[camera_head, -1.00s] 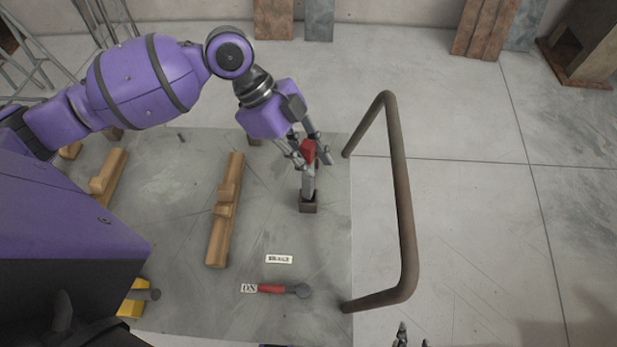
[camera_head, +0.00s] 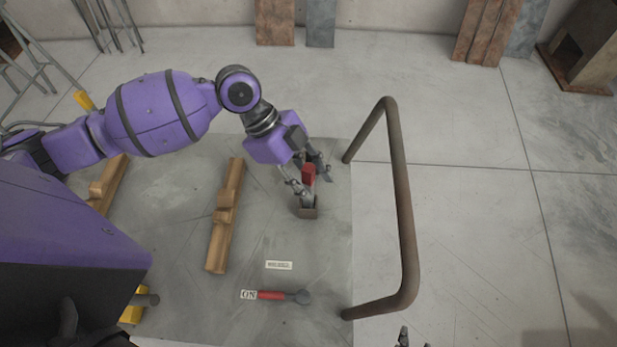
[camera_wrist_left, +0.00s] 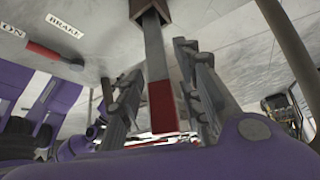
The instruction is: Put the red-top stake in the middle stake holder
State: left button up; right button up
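The red-top stake (camera_head: 308,173), a grey post with a red upper end, stands with its lower end in a square brown stake holder (camera_head: 307,213) on the grey floor plate. The wrist view also shows the stake's red top (camera_wrist_left: 164,106) and the holder (camera_wrist_left: 149,10). My left gripper (camera_head: 306,176) has its fingers on either side of the red top. In the wrist view the left gripper (camera_wrist_left: 163,95) looks open, with narrow gaps beside the stake. My right gripper (camera_head: 414,340) barely enters at the bottom edge, its tips apart and empty.
A bent brown pipe rail (camera_head: 401,190) stands right of the stake. A wooden beam (camera_head: 224,220) lies to the left. A red-handled lever (camera_head: 272,295) and a brake label (camera_head: 279,265) are nearer me. The floor beyond the rail is clear.

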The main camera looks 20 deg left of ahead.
pick_arm(q)
jog(key=shift+r, duration=0.25)
jog(key=v, duration=1.1)
jog(key=shift+a+r, duration=0.2)
jog(key=shift+r, duration=0.2)
